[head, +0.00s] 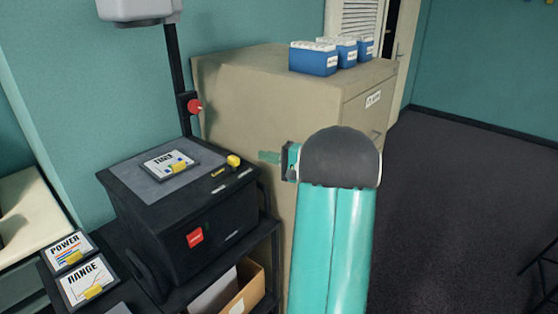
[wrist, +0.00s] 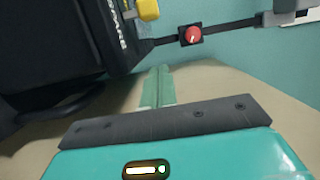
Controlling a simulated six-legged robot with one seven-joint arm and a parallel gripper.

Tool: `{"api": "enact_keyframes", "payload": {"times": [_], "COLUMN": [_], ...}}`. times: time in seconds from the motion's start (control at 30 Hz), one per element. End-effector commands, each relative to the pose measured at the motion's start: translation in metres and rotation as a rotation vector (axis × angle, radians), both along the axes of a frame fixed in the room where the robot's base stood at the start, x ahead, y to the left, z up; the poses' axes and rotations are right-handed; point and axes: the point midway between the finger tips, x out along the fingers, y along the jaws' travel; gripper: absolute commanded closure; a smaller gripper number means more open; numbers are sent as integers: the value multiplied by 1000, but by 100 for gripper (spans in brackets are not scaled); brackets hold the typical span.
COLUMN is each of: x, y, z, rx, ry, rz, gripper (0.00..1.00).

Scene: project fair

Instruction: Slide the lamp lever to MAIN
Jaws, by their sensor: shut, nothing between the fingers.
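The lamp lever has a yellow knob (head: 233,160) at the right end of a slot on top of the black overhead projector (head: 180,205). It also shows in the wrist view as a yellow knob (wrist: 148,9) at the top edge. Small white labels lie beside the slot, too small to read in the head view. My gripper (head: 268,157) is shut and empty, to the right of the knob and apart from it. In the wrist view my gripper's teal fingers (wrist: 158,86) are together, with the projector's side to their left. My wrist hides part of the cabinet behind.
A red knob (head: 195,106) sits on the projector's post. A red switch (head: 195,238) is on its front. A beige cabinet (head: 245,90) with blue boxes (head: 313,58) stands behind. POWER (head: 69,250) and RANGE (head: 85,283) cards lie left.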

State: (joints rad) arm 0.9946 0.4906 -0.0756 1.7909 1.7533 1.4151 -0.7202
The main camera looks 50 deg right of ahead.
Motion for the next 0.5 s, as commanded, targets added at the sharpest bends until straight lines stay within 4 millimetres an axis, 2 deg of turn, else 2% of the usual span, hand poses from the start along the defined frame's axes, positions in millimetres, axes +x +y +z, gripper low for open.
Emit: {"api": "enact_keyframes", "payload": {"times": [0.03,0.17,0.3,0.5], "x": [11,35,31,31], "y": [5,11,35,49], "z": [-1,0,0,0], "rx": [1,1,1,0], "ry": [0,0,0,0], "rz": [5,4,1,1], "gripper": [100,100,100,100]}}
